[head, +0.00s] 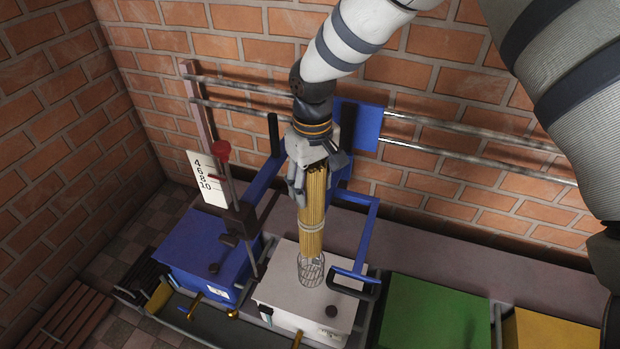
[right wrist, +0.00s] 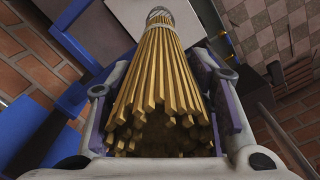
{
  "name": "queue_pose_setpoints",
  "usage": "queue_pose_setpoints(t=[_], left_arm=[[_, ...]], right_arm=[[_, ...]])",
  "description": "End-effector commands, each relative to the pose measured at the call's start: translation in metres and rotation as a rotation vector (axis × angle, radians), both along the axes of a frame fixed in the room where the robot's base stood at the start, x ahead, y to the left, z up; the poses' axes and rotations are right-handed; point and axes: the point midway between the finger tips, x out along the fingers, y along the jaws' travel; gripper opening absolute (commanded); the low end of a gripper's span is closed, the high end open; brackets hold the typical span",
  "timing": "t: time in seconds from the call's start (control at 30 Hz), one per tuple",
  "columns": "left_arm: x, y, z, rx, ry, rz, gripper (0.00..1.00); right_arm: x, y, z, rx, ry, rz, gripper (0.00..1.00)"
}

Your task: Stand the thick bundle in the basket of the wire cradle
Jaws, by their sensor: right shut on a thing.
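The thick bundle (head: 312,215) is a sheaf of tan sticks with a pale band round its lower part. My right gripper (head: 314,178) is shut on its upper part and holds it nearly upright. The wire basket of the cradle (head: 311,272) stands on a white box, directly under the bundle. The bundle's lower end is at the basket's rim; I cannot tell whether it is inside. In the right wrist view the bundle (right wrist: 165,75) runs away from me between the fingers (right wrist: 165,100), its stick ends near. My left gripper is not in view.
A blue frame (head: 372,225) rises around the white box (head: 275,290). A blue box (head: 205,250) with a red-knobbed post and number card (head: 207,178) stands left. Green (head: 435,312) and yellow (head: 545,330) boxes are right. Metal rails (head: 460,155) run along the brick wall behind.

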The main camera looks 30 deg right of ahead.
Motion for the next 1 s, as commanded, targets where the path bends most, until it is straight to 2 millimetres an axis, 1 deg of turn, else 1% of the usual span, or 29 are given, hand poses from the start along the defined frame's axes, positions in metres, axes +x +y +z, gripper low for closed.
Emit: queue_pose_setpoints(t=[0.03,0.1,0.3,0.47,1.0], left_arm=[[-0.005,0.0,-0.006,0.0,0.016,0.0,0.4],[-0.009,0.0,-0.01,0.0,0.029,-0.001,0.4],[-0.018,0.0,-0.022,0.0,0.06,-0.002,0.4],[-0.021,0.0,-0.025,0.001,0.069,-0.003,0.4],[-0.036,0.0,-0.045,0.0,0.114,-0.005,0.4]], right_arm=[[-0.001,0.0,-0.012,0.0,0.007,0.0,0.0],[-0.001,0.0,-0.021,0.0,0.007,0.001,0.0],[-0.001,0.0,-0.043,0.001,0.006,0.0,0.0],[-0.001,0.001,-0.059,0.001,0.004,0.0,0.0],[-0.001,0.0,-0.121,0.001,0.004,0.001,0.0]])
